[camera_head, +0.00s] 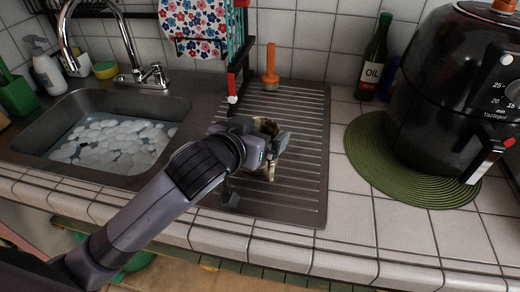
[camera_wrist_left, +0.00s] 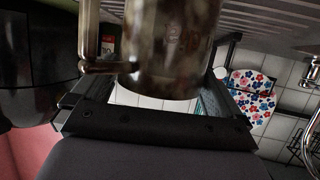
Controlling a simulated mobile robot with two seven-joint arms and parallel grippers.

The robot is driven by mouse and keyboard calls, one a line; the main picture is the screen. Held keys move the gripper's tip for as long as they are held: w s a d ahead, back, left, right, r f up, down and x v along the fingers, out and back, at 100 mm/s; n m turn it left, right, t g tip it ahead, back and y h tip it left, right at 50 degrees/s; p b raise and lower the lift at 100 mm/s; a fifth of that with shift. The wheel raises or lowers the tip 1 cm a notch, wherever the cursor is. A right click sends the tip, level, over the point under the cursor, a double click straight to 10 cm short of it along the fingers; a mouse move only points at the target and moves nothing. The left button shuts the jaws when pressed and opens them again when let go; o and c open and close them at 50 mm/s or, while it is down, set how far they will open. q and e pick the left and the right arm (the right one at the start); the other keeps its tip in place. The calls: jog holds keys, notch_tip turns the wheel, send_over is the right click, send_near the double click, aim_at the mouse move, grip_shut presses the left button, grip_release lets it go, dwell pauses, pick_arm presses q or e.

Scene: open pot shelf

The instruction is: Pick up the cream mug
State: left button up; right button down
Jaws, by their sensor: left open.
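The mug (camera_head: 268,127) stands on the ribbed metal drainboard, right of the sink. It looks cream with dark brown patches, and my left gripper hides much of it in the head view. In the left wrist view the mug (camera_wrist_left: 172,55) is large and close, dark brownish in shadow, with its handle (camera_wrist_left: 88,45) on the left. My left gripper (camera_head: 262,153) is open at the mug, with its jaws around or just beside it. I cannot tell whether a finger touches it. My right gripper is not in view.
The drainboard (camera_head: 300,190) has free room in front. An oil bottle (camera_head: 374,60) and a black air fryer (camera_head: 440,110) stand right.

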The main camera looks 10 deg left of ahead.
pick_arm(q)
jog(key=c, duration=1.1)
jog(key=shift+c, duration=1.1)
jog(key=shift+r, duration=0.15)
